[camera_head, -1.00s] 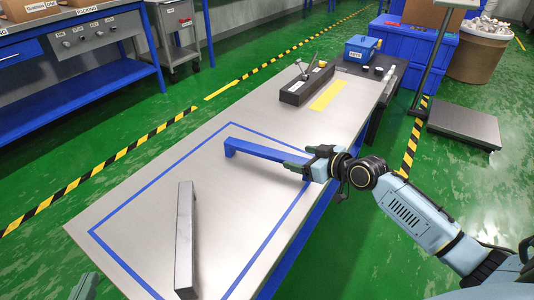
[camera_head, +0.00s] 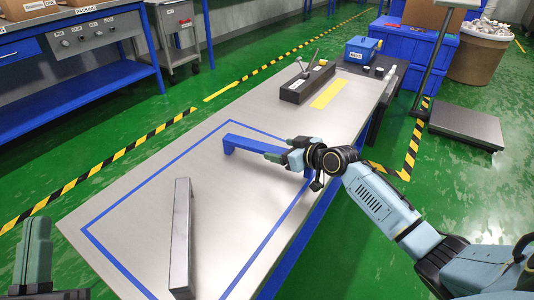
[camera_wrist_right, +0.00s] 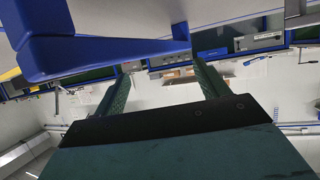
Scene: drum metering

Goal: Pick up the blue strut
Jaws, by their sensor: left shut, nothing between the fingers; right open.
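The blue strut (camera_head: 250,147) is a bar with bent ends, lying on the grey table inside the blue outline. My right gripper (camera_head: 277,150) is open at the strut's right end and hides part of it. In the right wrist view the strut (camera_wrist_right: 100,55) crosses just beyond the open fingers (camera_wrist_right: 160,80), and nothing shows held between them. I cannot tell whether a finger touches it. My left gripper (camera_head: 38,222) is shut and empty at the lower left, apart from the strut.
A grey metal bar (camera_head: 181,235) lies on the table (camera_head: 140,220) left of the strut. The table around the strut is mostly clear.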

